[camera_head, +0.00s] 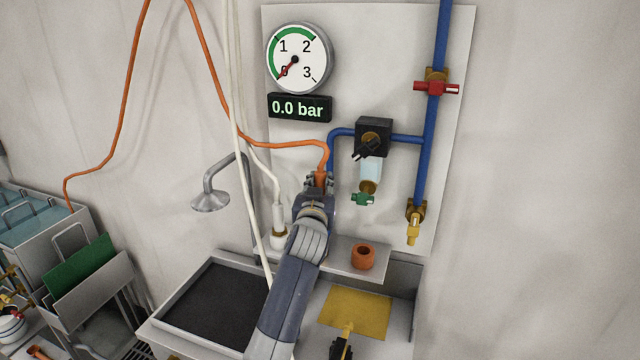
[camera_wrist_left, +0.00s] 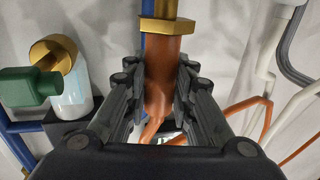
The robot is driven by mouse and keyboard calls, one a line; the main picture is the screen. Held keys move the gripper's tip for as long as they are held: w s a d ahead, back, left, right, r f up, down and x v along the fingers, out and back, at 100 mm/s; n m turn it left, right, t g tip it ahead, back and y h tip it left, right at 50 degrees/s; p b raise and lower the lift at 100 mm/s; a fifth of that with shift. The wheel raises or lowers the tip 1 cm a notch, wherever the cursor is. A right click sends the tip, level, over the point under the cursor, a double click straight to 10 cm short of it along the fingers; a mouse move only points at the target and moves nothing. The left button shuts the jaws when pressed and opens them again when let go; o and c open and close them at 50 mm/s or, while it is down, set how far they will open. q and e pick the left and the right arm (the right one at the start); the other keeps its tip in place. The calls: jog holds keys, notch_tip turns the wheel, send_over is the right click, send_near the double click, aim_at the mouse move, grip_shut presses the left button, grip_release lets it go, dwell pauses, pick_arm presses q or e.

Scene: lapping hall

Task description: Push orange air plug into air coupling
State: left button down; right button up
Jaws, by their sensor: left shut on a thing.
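My left gripper (camera_head: 319,184) is shut on the orange air plug, which it holds up at the wall panel. In the left wrist view the orange plug (camera_wrist_left: 158,75) sits between the two dark fingers. Its end meets a brass air coupling (camera_wrist_left: 163,25) on a blue pipe; they look in line and touching, but how deep the plug sits I cannot tell. In the head view my gripper mostly hides the plug and the coupling. An orange hose (camera_head: 270,144) runs from the plug to the left along the wall. My right gripper is not in view.
A gauge (camera_head: 309,54) with its needle near zero hangs above a display (camera_head: 300,107) reading 0.0 bar. A red valve handle (camera_head: 437,88) is on the blue pipe. A regulator (camera_head: 373,138) and a white hose (camera_head: 277,195) flank my gripper. An orange cup (camera_head: 363,256) stands on the shelf.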

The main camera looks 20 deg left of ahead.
pick_arm(q)
jog(key=shift+f+b, duration=0.4)
jog(key=shift+f, duration=0.45)
dwell(1.1)
jog(key=shift+f+b, duration=1.1)
jog(key=shift+f, duration=0.4)
jog(key=shift+f+b, duration=2.8)
jog(key=shift+f, duration=0.75)
jog(key=c, duration=1.3)
grip_release()
jog(key=shift+s, duration=0.1)
